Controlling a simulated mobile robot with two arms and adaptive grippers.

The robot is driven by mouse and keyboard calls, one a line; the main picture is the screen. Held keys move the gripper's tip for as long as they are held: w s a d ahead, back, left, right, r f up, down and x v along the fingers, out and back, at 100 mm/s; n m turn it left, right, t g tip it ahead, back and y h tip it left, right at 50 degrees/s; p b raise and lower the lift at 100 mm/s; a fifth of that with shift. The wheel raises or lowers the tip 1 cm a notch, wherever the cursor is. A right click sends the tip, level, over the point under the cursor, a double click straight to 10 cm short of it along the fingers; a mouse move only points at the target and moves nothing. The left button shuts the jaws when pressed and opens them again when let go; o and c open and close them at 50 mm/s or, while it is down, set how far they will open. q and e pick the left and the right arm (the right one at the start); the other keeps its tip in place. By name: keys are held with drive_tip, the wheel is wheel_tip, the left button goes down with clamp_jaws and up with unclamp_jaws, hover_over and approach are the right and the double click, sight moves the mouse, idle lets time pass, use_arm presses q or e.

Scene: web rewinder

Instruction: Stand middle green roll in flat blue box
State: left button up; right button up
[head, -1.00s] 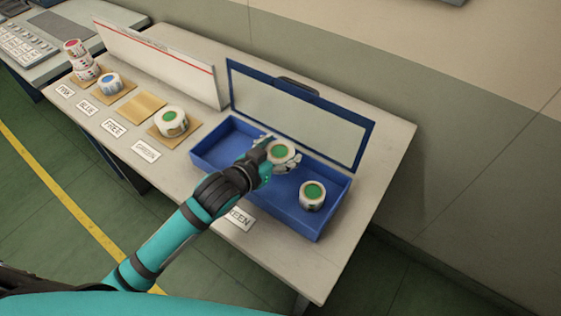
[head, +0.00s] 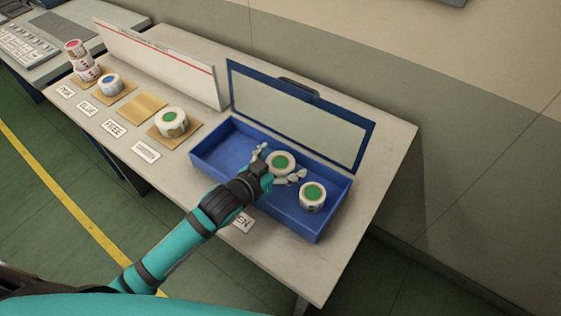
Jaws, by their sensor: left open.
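A green-centred white roll (head: 281,163) stands upright in the middle of the flat blue box (head: 215,150), with its green face up. My left gripper (head: 278,167) is open, with one finger on each side of this roll; I cannot tell whether they touch it. A second green roll (head: 312,196) stands in the right part of the box, apart from the first. A third green roll (head: 171,122) stands on a tan pad on the table, left of the box. My right gripper is not in view.
The box's lid (head: 300,115) stands open at its back. A blue roll (head: 109,84) and stacked pink rolls (head: 84,68) stand on pads at the left; one tan pad (head: 139,108) is bare. A white panel (head: 160,65) stands behind them. The box's left part is free.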

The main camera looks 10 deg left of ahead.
use_arm(q)
drive_tip(key=shift+s+a+r, duration=0.1)
drive_tip(key=shift+s+r, duration=0.05)
drive_tip(key=shift+r, duration=0.05)
drive_tip(key=v, duration=1.1)
drive_tip(key=shift+s+r, duration=0.25)
drive_tip(key=shift+a, duration=0.1)
